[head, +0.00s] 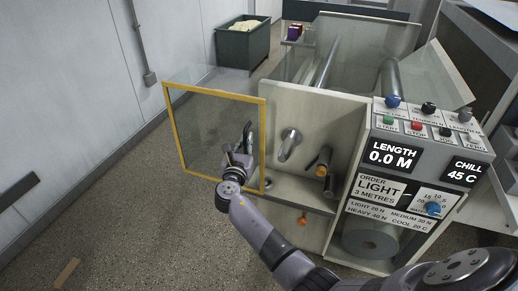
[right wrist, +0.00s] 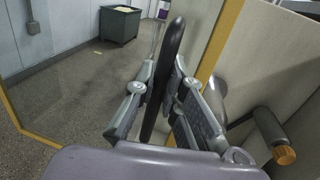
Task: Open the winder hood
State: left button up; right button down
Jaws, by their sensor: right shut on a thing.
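The winder hood (head: 214,95) is a clear panel in a yellow frame on the left side of the machine. It stands upright and swung out, away from the winder opening. Its dark handle (head: 247,136) is a curved bar on the panel; in the right wrist view the black handle (right wrist: 171,50) runs up between the fingers. My right gripper (head: 240,156) is shut on the handle. The exposed winder has a metal roller (head: 289,145) and a dark shaft with an orange end (head: 322,169). My left gripper is not in view.
The control panel (head: 390,157) reads LENGTH 0.0 M and CHILL 45 C, with several buttons on top. A green bin (head: 243,47) stands by the left wall. Grey floor left of the hood is mostly clear. A brown strip (head: 67,272) lies at lower left.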

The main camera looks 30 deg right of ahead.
aim_at(224, 133)
jog(key=w+a+b, duration=0.1)
jog(key=w+a, duration=0.1)
jog(key=w+a+b, duration=0.1)
jog(key=w, duration=0.1)
jog(key=shift+w+a+f+b, duration=0.1)
jog(key=shift+a+b, duration=0.2)
jog(key=shift+a, duration=0.05)
jog(key=shift+w+a, duration=0.15)
jog(key=shift+w, duration=0.05)
jog(key=shift+w+a, duration=0.15)
jog(key=shift+w, duration=0.05)
jog(key=c, duration=2.1)
grip_release()
jog(key=o, duration=0.4)
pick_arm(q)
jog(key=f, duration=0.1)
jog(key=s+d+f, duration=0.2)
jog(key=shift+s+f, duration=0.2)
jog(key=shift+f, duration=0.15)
pick_arm(e)
jog(key=shift+o, duration=0.3)
